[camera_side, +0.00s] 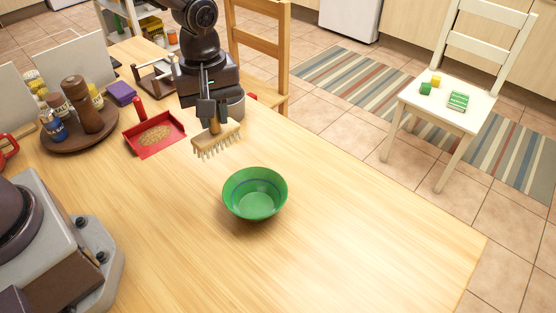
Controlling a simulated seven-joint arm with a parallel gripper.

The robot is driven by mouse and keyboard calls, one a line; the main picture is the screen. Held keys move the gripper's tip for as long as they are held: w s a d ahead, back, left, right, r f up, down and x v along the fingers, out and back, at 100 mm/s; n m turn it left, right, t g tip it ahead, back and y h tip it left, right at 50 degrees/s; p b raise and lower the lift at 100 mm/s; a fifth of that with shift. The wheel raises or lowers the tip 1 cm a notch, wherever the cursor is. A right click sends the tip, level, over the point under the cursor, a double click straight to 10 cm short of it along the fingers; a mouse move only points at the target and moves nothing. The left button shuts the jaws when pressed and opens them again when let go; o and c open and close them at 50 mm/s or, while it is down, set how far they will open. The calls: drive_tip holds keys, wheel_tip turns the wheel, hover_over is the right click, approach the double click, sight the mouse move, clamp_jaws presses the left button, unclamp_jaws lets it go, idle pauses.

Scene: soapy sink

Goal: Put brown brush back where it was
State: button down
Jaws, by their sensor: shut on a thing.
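The brown brush (219,142) has a light wooden back and pale bristles that point down. My gripper (213,118) is shut on the brush's handle and holds it over the table, to the right of the red dustpan. I cannot tell from this view whether the bristles touch the table.
A green bowl (255,194) stands in front of the brush. A round tray (64,144) with jars and a pepper mill stands at the left, near a purple sponge (122,93). The table (370,240) is clear at the right.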

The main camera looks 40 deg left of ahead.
drive_tip(key=shift+w, duration=0.15)
drive_tip(key=shift+n, duration=0.3)
drive_tip(key=shift+w+d+f, duration=0.4)
drive_tip(key=shift+w+f, duration=1.75)
drive_tip(key=shift+w, duration=0.1)
drive_tip(key=shift+w+d+f, duration=0.45)
drive_tip(key=shift+w+f, duration=1.75)
drive_tip(key=shift+w+d+f, duration=0.4)
drive_tip(key=shift+w+f, duration=1.75)
drive_tip(key=shift+w, duration=0.1)
drive_tip(key=shift+f, duration=0.15)
drive_tip(key=c, duration=1)
unclamp_jaws()
